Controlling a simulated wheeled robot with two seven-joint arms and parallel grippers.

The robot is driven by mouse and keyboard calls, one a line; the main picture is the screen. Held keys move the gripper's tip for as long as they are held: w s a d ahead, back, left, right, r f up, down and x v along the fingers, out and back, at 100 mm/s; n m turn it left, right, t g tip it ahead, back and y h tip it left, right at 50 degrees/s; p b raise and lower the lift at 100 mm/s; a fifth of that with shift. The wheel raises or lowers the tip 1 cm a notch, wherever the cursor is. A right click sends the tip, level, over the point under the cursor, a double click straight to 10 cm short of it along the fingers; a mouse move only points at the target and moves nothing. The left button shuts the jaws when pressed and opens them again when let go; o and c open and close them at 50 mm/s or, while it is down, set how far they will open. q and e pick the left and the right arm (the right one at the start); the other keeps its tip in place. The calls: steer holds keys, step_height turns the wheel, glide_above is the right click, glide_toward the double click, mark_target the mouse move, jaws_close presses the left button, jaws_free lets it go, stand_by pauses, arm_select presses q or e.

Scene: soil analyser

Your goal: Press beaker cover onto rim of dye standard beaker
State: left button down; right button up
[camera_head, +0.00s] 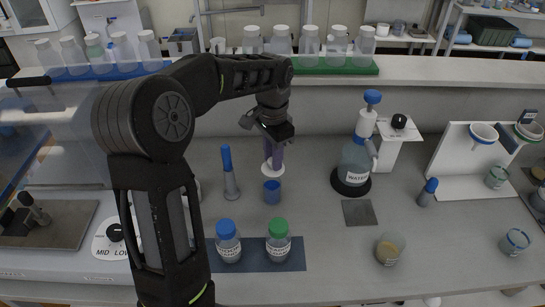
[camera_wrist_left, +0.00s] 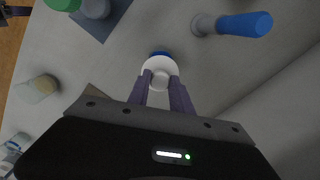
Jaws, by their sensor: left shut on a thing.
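The white beaker cover (camera_head: 273,171) is a round disc with a knob, held by the knob between the purple fingers of my left gripper (camera_head: 274,158). It also shows between the fingertips in the left wrist view (camera_wrist_left: 157,68). The small blue beaker (camera_head: 272,192), which looks like the dye standard beaker, stands upright on the bench just below the cover. In the left wrist view the cover hides most of this beaker (camera_wrist_left: 160,53). I cannot tell whether the cover touches the rim. My right gripper is not in view.
A blue-handled tool (camera_head: 229,172) stands close left of the beaker. Bottles with blue (camera_head: 228,241) and green (camera_head: 278,239) caps stand in front on a dark mat. A water bottle (camera_head: 356,160) stands to the right. Bench between them is clear.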

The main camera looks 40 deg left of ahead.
mark_target(272, 171)
arm_select(q)
steer(key=shift+a, duration=0.15)
step_height(272, 171, down, 2)
steer(key=shift+b, duration=0.65)
steer(key=shift+f+b, duration=0.7)
steer(key=shift+f, duration=0.45)
steer(key=shift+s+f, duration=0.1)
steer(key=shift+f, duration=0.45)
steer(key=c, duration=1.5)
jaws_free()
